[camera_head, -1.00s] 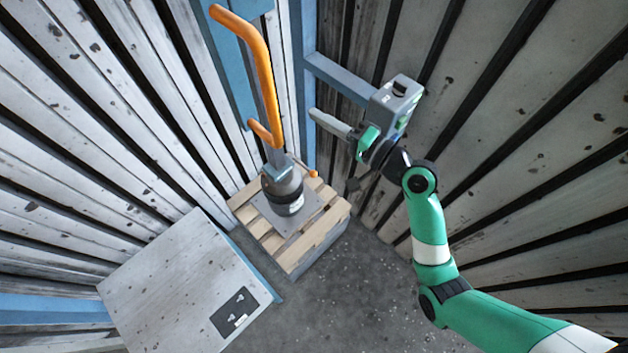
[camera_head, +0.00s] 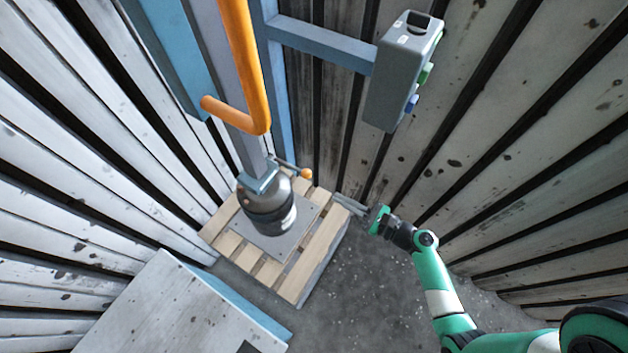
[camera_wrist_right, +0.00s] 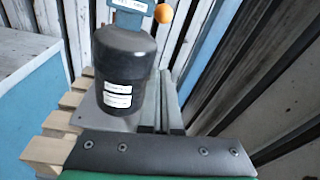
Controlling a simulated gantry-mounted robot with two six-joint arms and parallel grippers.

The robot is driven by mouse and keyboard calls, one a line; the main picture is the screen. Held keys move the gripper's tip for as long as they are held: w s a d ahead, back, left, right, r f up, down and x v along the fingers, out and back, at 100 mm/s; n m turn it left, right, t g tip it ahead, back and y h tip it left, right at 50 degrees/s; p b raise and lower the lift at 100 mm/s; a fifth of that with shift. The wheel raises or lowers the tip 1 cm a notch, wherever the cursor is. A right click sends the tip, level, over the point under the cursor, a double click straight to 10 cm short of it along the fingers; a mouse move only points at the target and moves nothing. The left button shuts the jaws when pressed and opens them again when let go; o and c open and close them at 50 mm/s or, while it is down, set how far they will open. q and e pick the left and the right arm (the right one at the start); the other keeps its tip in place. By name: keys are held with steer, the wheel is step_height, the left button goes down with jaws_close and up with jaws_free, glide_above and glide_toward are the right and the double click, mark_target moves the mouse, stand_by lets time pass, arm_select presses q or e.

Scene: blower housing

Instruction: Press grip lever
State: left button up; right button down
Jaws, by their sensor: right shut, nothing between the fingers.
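A lever with an orange knob (camera_head: 306,173) sticks out to the right from the collar of a dark cylindrical housing (camera_head: 267,205). I cannot tell for certain that it is the grip lever. The right wrist view shows the orange knob (camera_wrist_right: 164,13) at the top, above and behind the dark housing (camera_wrist_right: 125,65) with its white labels. My right gripper (camera_head: 346,204) is shut and empty, its thin grey fingers pointing left, right of the housing and apart from the knob. Its fingers (camera_wrist_right: 161,78) also show in the wrist view. My left gripper is not in view.
The housing stands on a grey plate (camera_head: 258,243) on a wooden pallet (camera_head: 318,258). A large orange handle (camera_head: 243,60) rises above it. A control box (camera_head: 402,75) hangs on a blue beam (camera_head: 320,42). A white cabinet (camera_head: 175,310) stands front left. Slatted walls close in both sides.

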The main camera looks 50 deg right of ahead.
steer(key=w+a+f+b, duration=0.1)
steer(key=w+f+b, duration=0.15)
steer(key=w, duration=0.75)
steer(key=r, duration=0.3)
steer(key=r+p, duration=0.1)
steer(key=r, duration=0.1)
steer(key=shift+s+a, duration=0.35)
steer(key=shift+s, duration=0.05)
